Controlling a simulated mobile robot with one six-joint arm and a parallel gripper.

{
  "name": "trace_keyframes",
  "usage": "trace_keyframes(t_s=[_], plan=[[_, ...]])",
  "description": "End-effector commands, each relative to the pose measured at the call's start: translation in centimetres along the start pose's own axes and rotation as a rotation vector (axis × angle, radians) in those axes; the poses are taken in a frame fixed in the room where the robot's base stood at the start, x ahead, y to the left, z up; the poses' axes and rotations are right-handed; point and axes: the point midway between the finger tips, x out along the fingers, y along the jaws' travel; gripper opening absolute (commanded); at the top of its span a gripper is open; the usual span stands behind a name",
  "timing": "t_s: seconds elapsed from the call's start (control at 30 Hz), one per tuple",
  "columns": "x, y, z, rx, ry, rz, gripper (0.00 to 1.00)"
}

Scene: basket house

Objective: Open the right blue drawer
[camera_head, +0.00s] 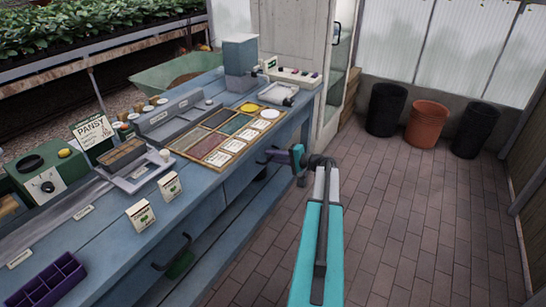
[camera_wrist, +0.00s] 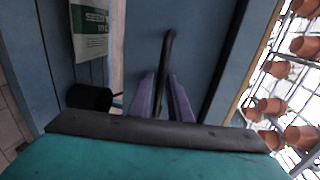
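The right blue drawer (camera_head: 240,178) is in the front of the blue workbench, and its front looks flush with the bench. In the wrist view, the drawer front (camera_wrist: 143,35) fills the middle. Its dark bar handle (camera_wrist: 167,52) stands out from it. My gripper (camera_head: 268,158) is at this handle. Part of the handle is hidden between the fingers. The left drawer's dark handle (camera_head: 172,252) is lower left in the head view.
The workbench top (camera_head: 100,235) holds seed packets (camera_head: 140,215), a purple tray (camera_head: 45,280) and a framed colour panel (camera_head: 218,138). Black and orange bins (camera_head: 427,124) stand by the back wall. The brick floor (camera_head: 400,215) right of the bench is clear.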

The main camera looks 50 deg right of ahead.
Motion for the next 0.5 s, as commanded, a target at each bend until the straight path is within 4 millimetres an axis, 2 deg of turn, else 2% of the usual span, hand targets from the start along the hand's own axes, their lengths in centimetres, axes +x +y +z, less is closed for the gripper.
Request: trace_keyframes(t_s=[0.17, 0.27, 0.5], plan=[[-0.01, 0.01, 0.0, 0.0, 0.0, 0.0, 0.17], [-0.02, 0.01, 0.0, 0.0, 0.0, 0.0, 0.0], [-0.03, 0.01, 0.0, 0.0, 0.0, 0.0, 0.0]])
